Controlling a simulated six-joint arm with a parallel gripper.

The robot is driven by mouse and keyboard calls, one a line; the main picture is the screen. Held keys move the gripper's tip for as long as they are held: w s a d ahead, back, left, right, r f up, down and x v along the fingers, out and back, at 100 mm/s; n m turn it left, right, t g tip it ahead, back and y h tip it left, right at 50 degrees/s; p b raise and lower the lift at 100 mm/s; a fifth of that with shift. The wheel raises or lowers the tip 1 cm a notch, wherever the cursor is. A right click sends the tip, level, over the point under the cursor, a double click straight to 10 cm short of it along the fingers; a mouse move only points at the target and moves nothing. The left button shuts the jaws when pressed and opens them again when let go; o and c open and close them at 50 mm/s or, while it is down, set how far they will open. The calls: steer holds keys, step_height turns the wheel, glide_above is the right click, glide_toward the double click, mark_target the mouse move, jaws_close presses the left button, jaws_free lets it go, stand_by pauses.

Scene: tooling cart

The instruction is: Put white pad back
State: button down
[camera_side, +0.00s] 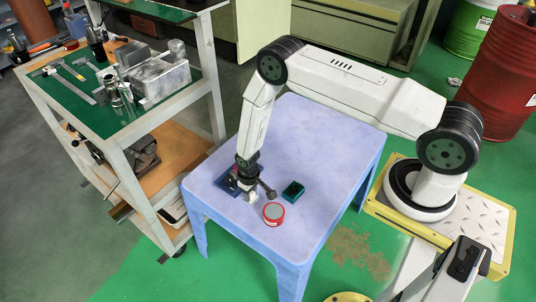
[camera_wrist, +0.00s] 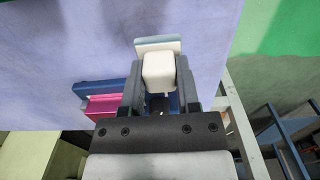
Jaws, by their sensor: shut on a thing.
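A white pad (camera_wrist: 158,72), block-shaped with rounded edges, sits between the two dark fingers of my gripper (camera_wrist: 160,80) in the wrist view. My gripper is shut on it. A pale grey-teal flat piece shows just beyond the pad; I cannot tell if it is joined to it. In the side view my gripper (camera_side: 256,191) is low over the lavender table, and a small white patch at its fingers seems to be the pad. A dark blue holder (camera_side: 227,184) lies just left of the gripper. In the wrist view the holder is partly hidden, and a pink piece (camera_wrist: 104,105) shows by it.
A red round tin (camera_side: 273,214) with a grey top stands close to the gripper, on its front right. A dark green box (camera_side: 293,191) lies to the right. The rest of the lavender table (camera_side: 325,145) is clear. A tool cart (camera_side: 128,139) stands at left.

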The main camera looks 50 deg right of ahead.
mark_target(251, 198)
steer(key=shift+f, duration=1.4)
steer(key=shift+f, duration=0.15)
steer(key=shift+c, duration=1.6)
jaws_free()
steer(key=shift+s+r, duration=0.1)
steer(key=shift+r, duration=6.05)
steer(key=shift+r, duration=0.1)
